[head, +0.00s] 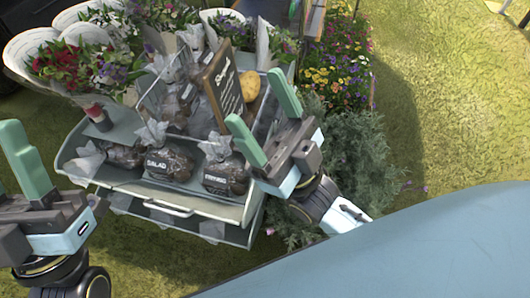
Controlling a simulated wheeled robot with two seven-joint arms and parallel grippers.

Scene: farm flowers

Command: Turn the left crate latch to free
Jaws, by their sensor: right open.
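A grey crate (67,158) on a cart-like stand is at the left centre, holding dark bagged goods. A pale bar handle (168,208) runs along its front. A small red-topped piece (96,113) stands at its left side; I cannot tell whether it is the left latch. No latch shows clearly. My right gripper (254,97) is open and empty, its green fingers apart above the crate's right front corner. My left gripper (22,160) is at the left edge, partly cut off, left of the crate; its fingers look apart with nothing between them.
Paper-wrapped bouquets (75,65) stand along the crate's back left. A dark lettered sign (222,85) stands among the bags. Leafy plants (350,150) and flowers (338,70) crowd the right side. Open grass (450,110) lies farther right.

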